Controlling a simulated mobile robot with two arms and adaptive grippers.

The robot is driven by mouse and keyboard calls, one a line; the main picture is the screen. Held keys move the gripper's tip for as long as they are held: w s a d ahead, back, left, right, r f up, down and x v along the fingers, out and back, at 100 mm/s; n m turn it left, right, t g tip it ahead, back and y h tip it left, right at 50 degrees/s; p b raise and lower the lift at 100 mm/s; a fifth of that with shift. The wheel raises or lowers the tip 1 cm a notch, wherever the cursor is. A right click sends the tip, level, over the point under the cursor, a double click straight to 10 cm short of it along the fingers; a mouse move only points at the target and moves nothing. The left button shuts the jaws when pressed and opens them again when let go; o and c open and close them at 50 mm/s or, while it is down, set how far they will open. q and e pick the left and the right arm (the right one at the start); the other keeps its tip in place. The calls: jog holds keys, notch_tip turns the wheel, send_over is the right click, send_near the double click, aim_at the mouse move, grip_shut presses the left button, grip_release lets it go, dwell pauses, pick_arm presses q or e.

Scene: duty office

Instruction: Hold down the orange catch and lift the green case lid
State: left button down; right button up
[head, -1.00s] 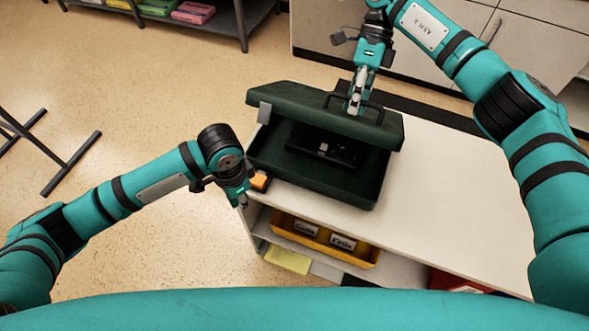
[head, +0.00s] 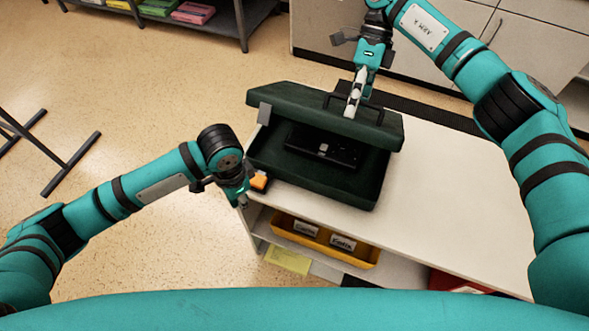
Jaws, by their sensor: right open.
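The dark green case (head: 335,192) sits on the white cabinet top, with a black object (head: 335,150) inside. Its green lid (head: 285,104) is raised and tilted back, leaving the front of the case open to view. The orange catch (head: 259,181) is at the left front corner of the case. My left gripper (head: 243,203) points down right beside the catch; its fingers are too small to read, and I cannot tell if they touch it. My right gripper (head: 352,108) is open at the black lid handle (head: 374,108), its fingers overlapping the handle and lid.
The white cabinet top (head: 440,185) is clear to the right of the case. A yellow bin (head: 370,256) with labelled items sits on the shelf below. Grey cupboards (head: 320,30) stand behind. Dark metal legs (head: 70,162) stand on the floor at left.

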jog(key=shift+s+a+r+p, duration=0.15)
jog(key=shift+s+r+p, duration=0.2)
jog(key=shift+r+p, duration=0.35)
jog(key=shift+s+a+r+p, duration=0.15)
jog(key=shift+s+r+p, duration=0.15)
jog(key=shift+r+p, duration=0.35)
jog(key=shift+s+a+r+p, duration=0.15)
jog(key=shift+s+r+p, duration=0.2)
jog(key=shift+r+p, duration=0.35)
jog(key=shift+s+a+r+p, duration=0.1)
jog(key=shift+s+r+p, duration=0.3)
jog(key=shift+r+p, duration=0.05)
pick_arm(q)
notch_tip(320, 180, up, 5)
jog(key=shift+r, duration=0.1)
notch_tip(320, 180, up, 12)
pick_arm(e)
jog(key=v, duration=1.2)
jog(key=shift+w+f, duration=0.1)
jog(key=shift+w, duration=0.05)
